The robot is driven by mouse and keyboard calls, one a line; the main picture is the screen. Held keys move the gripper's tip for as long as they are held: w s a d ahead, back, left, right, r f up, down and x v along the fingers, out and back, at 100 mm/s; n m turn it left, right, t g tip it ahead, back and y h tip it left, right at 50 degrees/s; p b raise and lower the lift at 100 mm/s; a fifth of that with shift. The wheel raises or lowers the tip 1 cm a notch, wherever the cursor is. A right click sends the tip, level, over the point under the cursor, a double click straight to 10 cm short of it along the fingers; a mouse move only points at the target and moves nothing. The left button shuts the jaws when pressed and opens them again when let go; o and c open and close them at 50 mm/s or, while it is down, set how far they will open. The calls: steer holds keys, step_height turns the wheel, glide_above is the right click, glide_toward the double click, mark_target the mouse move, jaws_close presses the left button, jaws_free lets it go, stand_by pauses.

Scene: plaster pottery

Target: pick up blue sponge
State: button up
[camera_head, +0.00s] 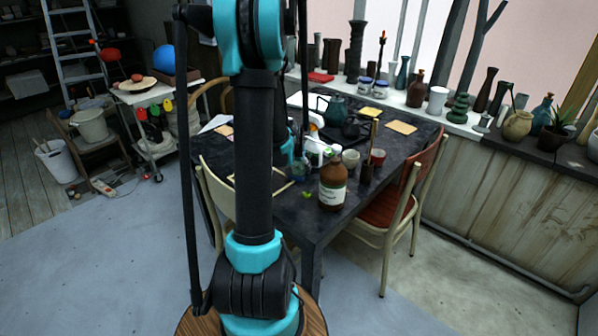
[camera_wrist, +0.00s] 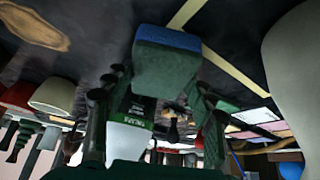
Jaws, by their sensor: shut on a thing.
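The sponge (camera_wrist: 166,66) shows in the wrist view at the upper middle, with a blue layer along its top edge and a dark green-grey face towards the camera. My gripper (camera_wrist: 162,86) has one dark finger on each side of it and is shut on it. Whether the sponge still touches the dark table cannot be told. In the head view my arm stands in front of the table (camera_head: 306,215), and the sponge cannot be made out there.
A bottle with a green label (camera_wrist: 137,112) shows behind the sponge. A red-seated chair (camera_head: 390,207) and a cream chair (camera_head: 217,190) flank the table.

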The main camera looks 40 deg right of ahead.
mark_target(298, 169)
step_height(298, 169, up, 20)
stand_by(1.1)
